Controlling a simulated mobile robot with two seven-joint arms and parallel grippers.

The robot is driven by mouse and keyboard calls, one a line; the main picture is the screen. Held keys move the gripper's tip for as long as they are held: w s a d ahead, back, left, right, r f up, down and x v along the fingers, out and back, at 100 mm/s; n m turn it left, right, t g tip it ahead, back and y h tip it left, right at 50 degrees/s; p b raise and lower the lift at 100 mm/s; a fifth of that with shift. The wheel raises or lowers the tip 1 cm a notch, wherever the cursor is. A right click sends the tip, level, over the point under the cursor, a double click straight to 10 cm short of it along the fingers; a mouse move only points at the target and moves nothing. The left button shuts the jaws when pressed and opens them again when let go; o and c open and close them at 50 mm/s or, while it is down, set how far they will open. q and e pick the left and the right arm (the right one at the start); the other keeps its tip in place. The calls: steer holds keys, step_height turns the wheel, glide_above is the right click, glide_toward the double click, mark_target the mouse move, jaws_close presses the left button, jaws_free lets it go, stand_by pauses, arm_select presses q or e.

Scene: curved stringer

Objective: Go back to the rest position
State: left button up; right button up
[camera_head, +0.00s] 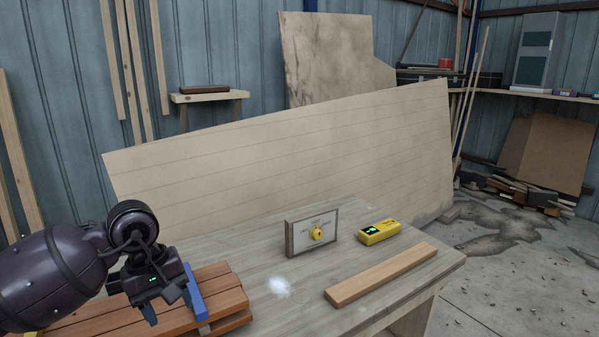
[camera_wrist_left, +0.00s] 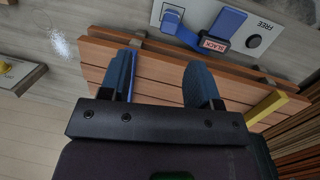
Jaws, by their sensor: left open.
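My left gripper (camera_head: 170,307) is at the lower left of the head view, over a stack of reddish-brown wooden slats (camera_head: 233,298). In the left wrist view its two blue fingers (camera_wrist_left: 162,65) stand apart above the slats (camera_wrist_left: 160,90), with nothing seen between them. A grey plate with a blue lever or strap (camera_wrist_left: 190,38), a red-and-white "SLACK" label (camera_wrist_left: 213,44) and the word "FREE" lies beyond the fingertips. My right gripper is in neither view.
The grey workbench (camera_head: 350,262) bears a box with a yellow knob (camera_head: 303,240), a yellow device (camera_head: 379,232) and a wooden strip (camera_head: 382,274). A large pale board (camera_head: 290,155) leans behind it. A yellow bar (camera_wrist_left: 267,106) lies right of the fingers.

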arm_select(q)
steer(key=s+d+f+n+h, duration=0.2)
steer(key=d+h, duration=0.3)
steer(key=d, duration=0.3)
steer(key=s+d+r+n+t+h, duration=0.45)
steer(key=d+r+n+h, duration=0.25)
steer(key=n+h, duration=0.5)
steer(key=w+a+n+t+y, duration=0.3)
steer(key=a+n+t+y, duration=0.25)
steer(key=n+t, duration=1)
steer(key=s+a+f+n+g+y, duration=0.1)
steer(key=s+a+f+n+y, duration=0.1)
steer(key=a+f+n+y, duration=0.65)
steer(key=s+a+f+n+g+y, duration=0.1)
steer(key=a+n+g+y, duration=0.15)
steer(key=n+y, duration=0.75)
steer(key=s+a+f+n+g+h, duration=0.1)
steer(key=s+f+n+g+h, duration=0.1)
steer(key=s+f+n+g, duration=0.75)
steer(key=s+a+f+n+g+h, duration=0.2)
steer(key=s+f+n+g, duration=0.35)
steer(key=s, duration=0.75)
steer(key=w+f+n+t, duration=0.1)
steer(key=w+f+t, duration=0.6)
steer(key=f+t, duration=0.2)
steer(key=shift+f+t+h, duration=0.35)
steer(key=shift+f+h, duration=0.05)
